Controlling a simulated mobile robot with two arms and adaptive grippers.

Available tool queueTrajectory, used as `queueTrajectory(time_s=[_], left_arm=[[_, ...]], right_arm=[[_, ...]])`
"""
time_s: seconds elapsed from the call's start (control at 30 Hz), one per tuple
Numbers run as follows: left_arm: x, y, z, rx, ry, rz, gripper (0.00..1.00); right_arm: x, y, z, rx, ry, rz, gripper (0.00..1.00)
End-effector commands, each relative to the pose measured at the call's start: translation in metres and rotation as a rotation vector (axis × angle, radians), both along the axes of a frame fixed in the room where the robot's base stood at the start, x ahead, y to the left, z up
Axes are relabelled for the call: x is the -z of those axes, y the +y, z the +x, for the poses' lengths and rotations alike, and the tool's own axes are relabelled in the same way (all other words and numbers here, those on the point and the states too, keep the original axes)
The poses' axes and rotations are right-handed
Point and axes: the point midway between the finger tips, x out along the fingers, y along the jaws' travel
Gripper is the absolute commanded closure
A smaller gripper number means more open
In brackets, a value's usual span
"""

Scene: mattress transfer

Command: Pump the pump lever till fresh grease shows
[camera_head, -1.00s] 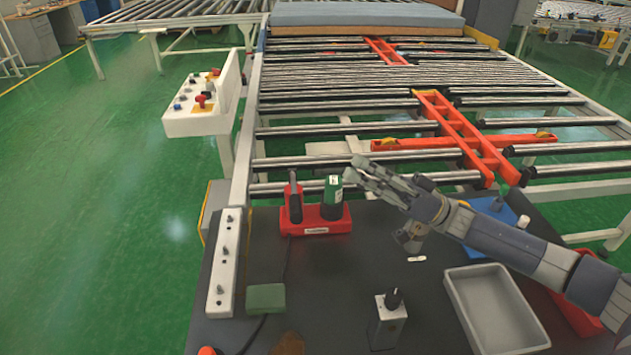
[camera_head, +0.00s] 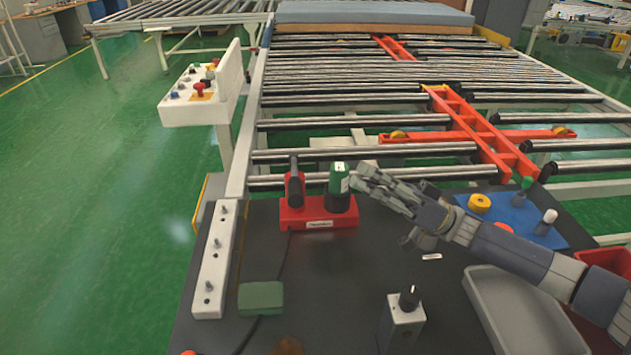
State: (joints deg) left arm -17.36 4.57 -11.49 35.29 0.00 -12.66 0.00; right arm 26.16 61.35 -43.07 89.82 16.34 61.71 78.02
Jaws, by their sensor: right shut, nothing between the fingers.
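A red base (camera_head: 291,219) with a label stands at the back of the dark table. A dark upright handle with a red lower part (camera_head: 295,186) rises from its left side, and a green cylinder (camera_head: 339,188) stands on its right; I cannot tell for certain which is the pump lever. My right gripper (camera_head: 359,182) is shut and empty, with its fingertips just right of the green cylinder; I cannot tell whether they touch it. A grey box with a black knob (camera_head: 405,322) stands nearer. I see no grease. My left gripper is not in view.
A white rail (camera_head: 216,262) with several fittings lies at the table's left edge, beside a green block (camera_head: 261,297). A grey tray (camera_head: 487,300) and a blue mat (camera_head: 520,218) with small items are on the right. The roller conveyor (camera_head: 400,120) lies behind.

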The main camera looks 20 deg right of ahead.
Motion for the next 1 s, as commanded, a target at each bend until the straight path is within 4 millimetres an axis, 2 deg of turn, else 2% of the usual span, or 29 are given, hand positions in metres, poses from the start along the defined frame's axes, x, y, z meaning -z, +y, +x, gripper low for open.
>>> queueTrajectory(time_s=[0.37, 0.47, 0.87, 0.9, 1.0], left_arm=[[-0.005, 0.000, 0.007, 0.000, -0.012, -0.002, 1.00], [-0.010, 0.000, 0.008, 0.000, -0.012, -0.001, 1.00], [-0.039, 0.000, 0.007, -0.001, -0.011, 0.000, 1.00], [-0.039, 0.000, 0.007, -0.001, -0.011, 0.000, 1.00], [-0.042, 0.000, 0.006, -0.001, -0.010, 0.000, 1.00]], right_arm=[[-0.005, 0.005, 0.002, 0.000, -0.001, 0.001, 1.00], [-0.014, 0.016, 0.006, -0.002, -0.003, 0.004, 1.00], [-0.054, 0.083, 0.035, -0.003, -0.003, 0.003, 1.00], [-0.043, 0.085, 0.033, 0.000, 0.006, 0.000, 1.00], [-0.028, 0.087, 0.028, 0.000, 0.005, 0.000, 1.00]])
